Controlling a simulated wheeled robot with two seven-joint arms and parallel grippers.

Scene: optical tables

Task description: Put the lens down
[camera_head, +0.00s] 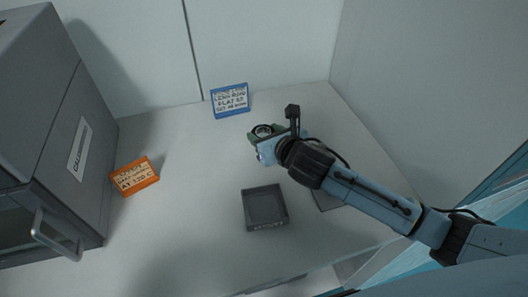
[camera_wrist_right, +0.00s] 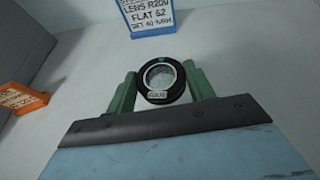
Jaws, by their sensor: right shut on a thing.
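The lens is a round glass disc in a black ring mount with a small pale label. It shows in the right wrist view (camera_wrist_right: 162,79) between the two green fingers of my right gripper (camera_wrist_right: 161,88), which is shut on it. In the head view the lens (camera_head: 263,130) is at the tip of my right gripper (camera_head: 264,136), over the back middle of the pale table (camera_head: 180,220). I cannot tell whether the lens touches the table. My left gripper is not in view.
A blue sign (camera_head: 230,100) about a lens stands behind the gripper. An orange sign (camera_head: 135,176) stands at the left, beside a grey cabinet (camera_head: 45,140) with a handle. A dark square tray (camera_head: 265,208) sits in front; another dark item (camera_head: 326,201) is partly hidden under my arm.

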